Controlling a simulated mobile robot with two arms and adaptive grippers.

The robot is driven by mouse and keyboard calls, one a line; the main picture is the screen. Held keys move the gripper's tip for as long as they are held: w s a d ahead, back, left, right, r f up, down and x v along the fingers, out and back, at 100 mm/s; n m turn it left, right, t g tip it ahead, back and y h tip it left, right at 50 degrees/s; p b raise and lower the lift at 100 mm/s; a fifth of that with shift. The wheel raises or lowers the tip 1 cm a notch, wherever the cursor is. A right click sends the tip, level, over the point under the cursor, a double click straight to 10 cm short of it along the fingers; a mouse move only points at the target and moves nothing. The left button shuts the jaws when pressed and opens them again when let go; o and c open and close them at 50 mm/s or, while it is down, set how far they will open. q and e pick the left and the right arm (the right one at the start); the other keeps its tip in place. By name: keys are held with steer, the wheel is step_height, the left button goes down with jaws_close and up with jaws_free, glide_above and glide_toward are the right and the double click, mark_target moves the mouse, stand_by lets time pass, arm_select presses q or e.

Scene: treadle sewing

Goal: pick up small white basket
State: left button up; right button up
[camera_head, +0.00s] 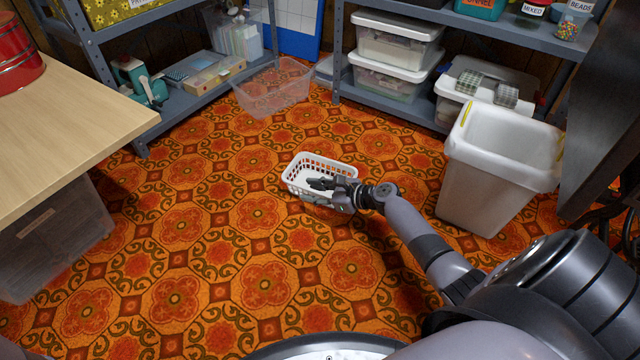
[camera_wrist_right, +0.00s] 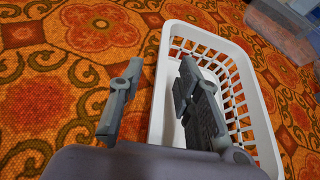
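The small white basket (camera_head: 333,164) stands upright on the orange patterned carpet in the middle of the head view. It has slotted walls and looks empty where I can see into it. My right gripper (camera_head: 325,187) is at its near side, and is open. In the right wrist view, the basket (camera_wrist_right: 258,120) fills the right half. There one finger of the gripper (camera_wrist_right: 160,88) is outside the basket's left rim and the other is over its inside, with the wall between them. I cannot tell whether the fingers touch the wall. My left gripper is not in view.
A tall white bin (camera_head: 482,180) stands right of my right arm. A clear empty tub (camera_head: 272,92) lies behind the basket. Grey shelves (camera_head: 400,112) with lidded boxes stand at the back. A wooden table (camera_head: 70,125) is at left. The carpet left of the basket is free.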

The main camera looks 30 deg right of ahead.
jaws_close()
stand_by(0.6)
